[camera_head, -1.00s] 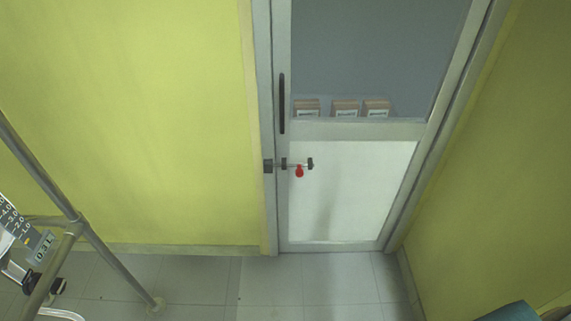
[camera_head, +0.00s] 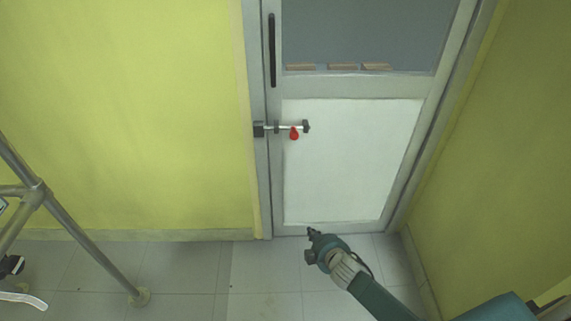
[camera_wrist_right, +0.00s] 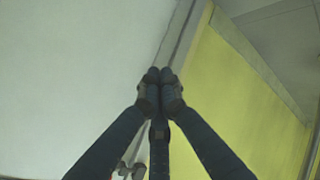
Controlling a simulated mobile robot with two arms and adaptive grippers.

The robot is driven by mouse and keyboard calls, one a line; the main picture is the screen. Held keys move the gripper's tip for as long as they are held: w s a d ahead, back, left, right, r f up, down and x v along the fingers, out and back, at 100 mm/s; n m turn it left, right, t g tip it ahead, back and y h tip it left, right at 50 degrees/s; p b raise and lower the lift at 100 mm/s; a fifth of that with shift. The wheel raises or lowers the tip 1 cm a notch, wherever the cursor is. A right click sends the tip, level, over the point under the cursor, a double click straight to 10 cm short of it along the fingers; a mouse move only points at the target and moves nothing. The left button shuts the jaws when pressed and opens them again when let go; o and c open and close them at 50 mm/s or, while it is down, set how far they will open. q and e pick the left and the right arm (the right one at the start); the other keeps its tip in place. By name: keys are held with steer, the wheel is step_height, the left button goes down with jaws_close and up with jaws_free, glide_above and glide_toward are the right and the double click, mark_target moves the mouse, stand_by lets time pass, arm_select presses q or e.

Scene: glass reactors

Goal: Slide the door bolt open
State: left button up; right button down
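The door bolt (camera_head: 285,127) is a thin horizontal metal rod in dark brackets, running from the door frame onto the door's left side. Its red knob (camera_head: 294,134) hangs from the rod, near the right-hand bracket. The white lower panel of the door (camera_head: 350,160) is behind it. My right gripper (camera_head: 312,233) is below and slightly right of the bolt, apart from it. In the right wrist view its fingertips (camera_wrist_right: 160,76) meet with nothing between them. Dark bracket parts (camera_wrist_right: 130,170) show at the bottom of that view. My left gripper is not seen.
A vertical black door handle (camera_head: 272,50) is above the bolt. Yellow walls flank the door. A grey metal frame (camera_head: 65,215) stands at the left. The tiled floor (camera_head: 260,280) before the door is clear. Boxes (camera_head: 342,67) show behind the glass.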

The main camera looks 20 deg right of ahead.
steer(key=w+a+r+n+t+b, duration=0.3)
steer(key=w+r+t+b, duration=0.15)
steer(key=w+r, duration=0.55)
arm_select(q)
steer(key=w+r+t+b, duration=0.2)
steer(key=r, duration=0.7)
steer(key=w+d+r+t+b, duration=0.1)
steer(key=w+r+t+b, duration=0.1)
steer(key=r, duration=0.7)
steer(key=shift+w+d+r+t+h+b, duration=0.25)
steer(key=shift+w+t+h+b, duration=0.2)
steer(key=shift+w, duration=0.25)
arm_select(e)
steer(key=a+r+n+t+y, duration=0.2)
steer(key=a+r+n+t, duration=0.1)
steer(key=r, duration=1.2)
steer(key=shift+s+r+n, duration=0.2)
steer(key=shift+r+n, duration=0.2)
steer(key=shift+w+a, duration=0.1)
